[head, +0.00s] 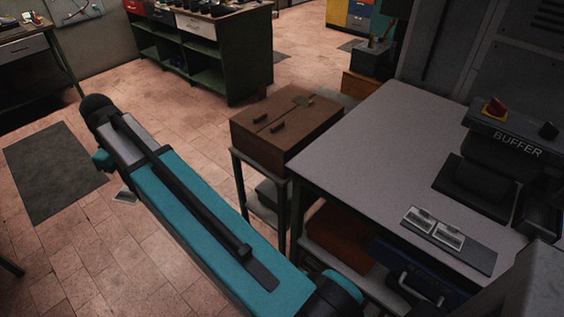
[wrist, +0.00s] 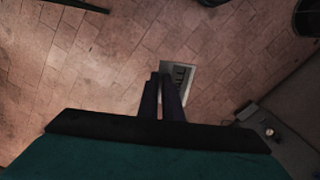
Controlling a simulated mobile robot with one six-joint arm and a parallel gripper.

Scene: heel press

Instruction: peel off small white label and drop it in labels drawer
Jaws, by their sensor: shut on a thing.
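My gripper (wrist: 161,78) is shut on a small white label (wrist: 187,73) with dark print, held over the tiled floor in the wrist view. The label sticks out past the fingertips, mostly to the right. In the head view a pale corner of the label (head: 125,197) shows beside my teal arm; the arm hides my fingers there. A dark blue drawer (head: 415,284) with a pale handle sits under the grey bench at the lower right; any marking on it is too dark to read. I cannot tell which drawer is the labels drawer.
The grey bench (head: 378,133) carries a machine marked BUFFER (head: 518,147) and a dark plate with two pale pieces (head: 434,226). A brown box (head: 286,123) stands on a small stand beside it. A green counter (head: 205,62) with drawers stands at the back. The floor on the left is open.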

